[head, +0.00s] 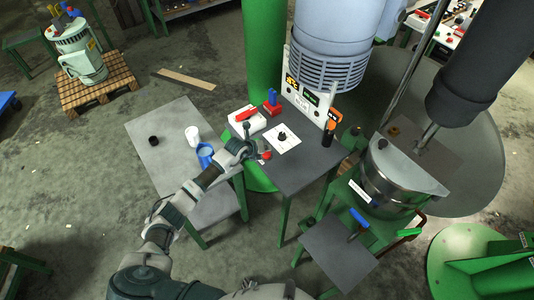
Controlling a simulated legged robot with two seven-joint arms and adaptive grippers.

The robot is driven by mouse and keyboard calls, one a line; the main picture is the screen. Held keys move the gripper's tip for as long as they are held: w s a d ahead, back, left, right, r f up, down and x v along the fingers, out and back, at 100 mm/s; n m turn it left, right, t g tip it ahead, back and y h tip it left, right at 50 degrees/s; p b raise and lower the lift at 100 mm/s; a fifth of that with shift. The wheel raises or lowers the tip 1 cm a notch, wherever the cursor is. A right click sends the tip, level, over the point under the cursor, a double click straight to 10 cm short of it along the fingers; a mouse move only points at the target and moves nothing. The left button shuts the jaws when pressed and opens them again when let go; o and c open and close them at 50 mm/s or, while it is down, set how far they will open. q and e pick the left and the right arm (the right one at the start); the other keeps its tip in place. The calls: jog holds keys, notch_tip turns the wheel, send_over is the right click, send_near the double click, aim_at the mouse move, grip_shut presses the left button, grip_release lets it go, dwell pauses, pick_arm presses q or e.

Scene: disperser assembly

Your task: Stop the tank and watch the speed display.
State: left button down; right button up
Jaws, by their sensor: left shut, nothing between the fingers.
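My left gripper (258,153) is at the left front edge of the dark control table (300,172), shut and with nothing seen in it. A small red part shows beside its fingertips; I cannot tell whether they touch. A white plate with a black knob (282,136) lies to its right. A white box with a red lever (247,115) and a red block with a blue top (271,103) stand behind. The upright panel has an orange-lit display (292,82) and a green-lit one (311,96); digits are too small to read. The steel tank (388,180) stands at right. My right gripper is out of view.
A grey side table (163,145) holds a white cup (192,134), a blue mug (205,155) and a black ring (154,140). An orange-and-black object (329,130) stands at the control table's right edge. A small table with a blue-handled tool (359,217) is in front.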

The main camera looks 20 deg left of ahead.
pick_arm(q)
jog(key=shift+a+f, duration=0.1)
jog(key=shift+a, duration=0.1)
dwell(0.4)
jog(key=shift+s+d+f, duration=0.1)
jog(key=shift+d+f, duration=0.1)
jog(key=shift+f, duration=0.1)
jog(key=shift+f+b, duration=0.65)
jog(key=shift+f, duration=0.3)
dwell(0.9)
jog(key=shift+r, duration=0.1)
jog(key=shift+a+r+p, duration=0.1)
jog(key=shift+r+p, duration=1)
jog(key=shift+r, duration=0.15)
jog(key=shift+r, duration=0.1)
